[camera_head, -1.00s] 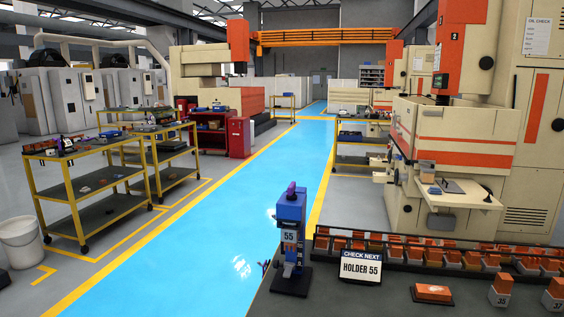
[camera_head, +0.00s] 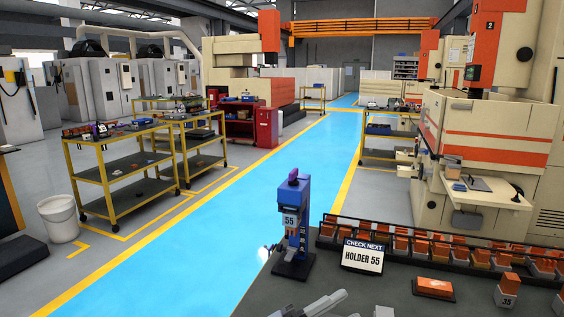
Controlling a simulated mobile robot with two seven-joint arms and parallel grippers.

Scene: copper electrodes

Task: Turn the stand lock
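The blue stand (camera_head: 293,230) stands upright on a dark base on the dark bench top, with a label reading 55 on its front. A purple knob (camera_head: 292,175) sits at its top. A small dark part shows just left of the stand, low down; I cannot make out what it is. Light grey parts, apparently of my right gripper (camera_head: 318,305), come in at the bottom edge, in front of the stand and apart from it. They are cut off by the frame, so I cannot see the opening or any grasp. My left gripper is not in view.
A sign (camera_head: 363,256) reading "CHECK NEXT HOLDER 55" stands right of the stand. Behind it runs a rack (camera_head: 400,256) of several orange-topped holders. A flat orange block (camera_head: 434,288) and a holder marked 35 (camera_head: 506,293) are on the bench.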

